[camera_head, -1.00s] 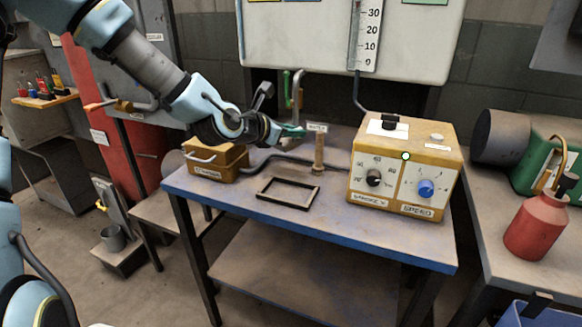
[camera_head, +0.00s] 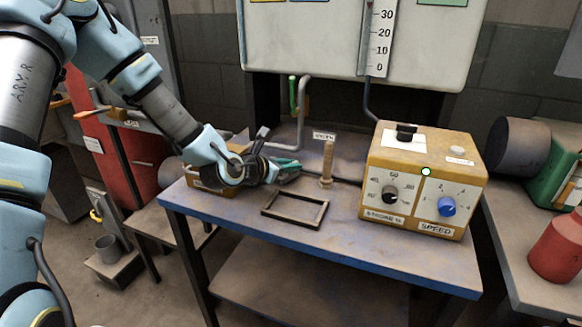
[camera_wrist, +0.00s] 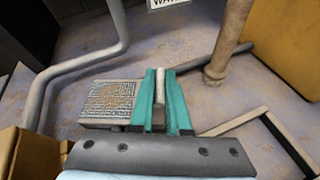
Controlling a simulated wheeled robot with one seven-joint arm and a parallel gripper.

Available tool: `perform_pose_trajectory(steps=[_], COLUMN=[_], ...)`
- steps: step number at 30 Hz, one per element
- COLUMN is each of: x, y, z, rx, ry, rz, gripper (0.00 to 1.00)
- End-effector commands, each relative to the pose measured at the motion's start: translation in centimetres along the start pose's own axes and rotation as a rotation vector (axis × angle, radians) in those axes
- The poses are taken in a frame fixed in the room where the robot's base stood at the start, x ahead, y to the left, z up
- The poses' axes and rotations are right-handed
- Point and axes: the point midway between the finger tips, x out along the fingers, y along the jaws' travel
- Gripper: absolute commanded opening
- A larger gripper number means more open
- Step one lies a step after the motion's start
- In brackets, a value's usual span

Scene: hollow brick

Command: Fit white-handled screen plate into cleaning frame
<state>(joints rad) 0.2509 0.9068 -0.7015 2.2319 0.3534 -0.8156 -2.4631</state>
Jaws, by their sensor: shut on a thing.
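My gripper (camera_head: 286,168) has teal fingers and is low above the blue-edged table, behind the cleaning frame. In the wrist view the fingers (camera_wrist: 165,100) are shut on the white handle (camera_wrist: 160,84) of the screen plate. The square screen plate (camera_wrist: 110,101), with a mesh face and pale rim, sticks out left of the fingers there. The cleaning frame (camera_head: 290,220) is a dark, empty rectangle lying flat on the table. Part of it shows at the lower right of the wrist view (camera_wrist: 234,121), apart from the plate. The plate is hard to make out in the head view.
An upright wooden post (camera_head: 327,165) stands behind the frame. A yellow control box (camera_head: 420,185) with knobs stands to its right. A yellow box (camera_head: 212,187) sits under my wrist at the left. A grey pipe (camera_wrist: 110,40) runs behind. The table front is clear.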

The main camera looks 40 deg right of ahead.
Motion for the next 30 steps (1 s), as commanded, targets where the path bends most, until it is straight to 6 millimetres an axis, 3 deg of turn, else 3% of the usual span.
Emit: perform_pose_trajectory(steps=[11, 12, 20, 30], x=[0.28, 0.3, 0.27, -0.08], y=[-0.13, -0.15, -0.15, -0.06], z=[-0.67, -0.75, -0.67, -0.43], rx=[0.001, 0.001, 0.001, 0.0], ry=[-0.001, -0.001, 0.0, 0.0], rz=[0.0, 0.0, 0.0, 0.0], gripper=[0.0, 0.16, 0.45, 0.45])
